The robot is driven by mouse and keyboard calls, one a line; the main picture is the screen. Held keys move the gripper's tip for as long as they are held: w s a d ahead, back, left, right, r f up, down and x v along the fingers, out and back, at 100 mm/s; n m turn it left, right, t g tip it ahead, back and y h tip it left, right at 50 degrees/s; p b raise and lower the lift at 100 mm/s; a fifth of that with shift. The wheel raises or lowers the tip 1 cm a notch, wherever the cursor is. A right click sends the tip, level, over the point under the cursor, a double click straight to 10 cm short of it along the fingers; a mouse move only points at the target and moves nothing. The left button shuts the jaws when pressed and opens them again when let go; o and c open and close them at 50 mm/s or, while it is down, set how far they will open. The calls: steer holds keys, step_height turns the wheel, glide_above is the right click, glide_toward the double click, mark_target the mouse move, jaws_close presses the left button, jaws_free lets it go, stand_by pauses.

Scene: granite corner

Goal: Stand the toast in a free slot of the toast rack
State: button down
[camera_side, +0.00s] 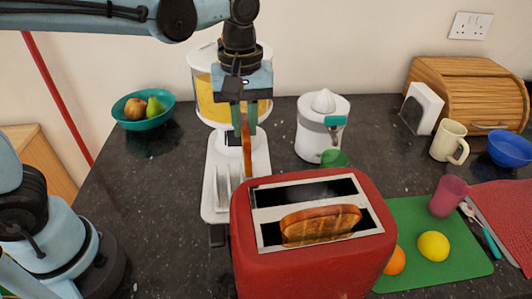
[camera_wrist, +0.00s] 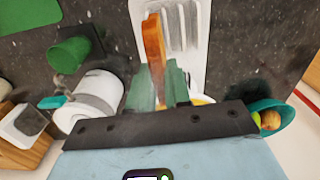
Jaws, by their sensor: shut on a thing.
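My gripper (camera_side: 244,116) is shut on a slice of toast (camera_side: 247,145), which hangs upright, seen nearly edge-on. In the wrist view, the toast (camera_wrist: 154,45) sticks out between the green fingers (camera_wrist: 160,88). The white toast rack (camera_side: 226,190) stands left of and behind the red toaster, with thin upright dividers showing on its left part. The toast is over the rack's right part; whether its lower edge touches the rack I cannot tell. In the wrist view the rack (camera_wrist: 188,28) lies beyond and right of the toast, its slots running away lengthwise.
A red toaster (camera_side: 310,272) stands close in front, with another toast slice (camera_side: 320,225) in its near slot. A yellow-filled dispenser (camera_side: 205,95) is just behind my gripper. A white juicer (camera_side: 318,135) is to the right, a teal fruit bowl (camera_side: 132,118) to the left.

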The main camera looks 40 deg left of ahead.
steer(key=shift+f, duration=3.2)
steer(key=c, duration=1)
jaws_free()
steer(key=shift+r, duration=0.1)
steer(key=shift+r, duration=3.9)
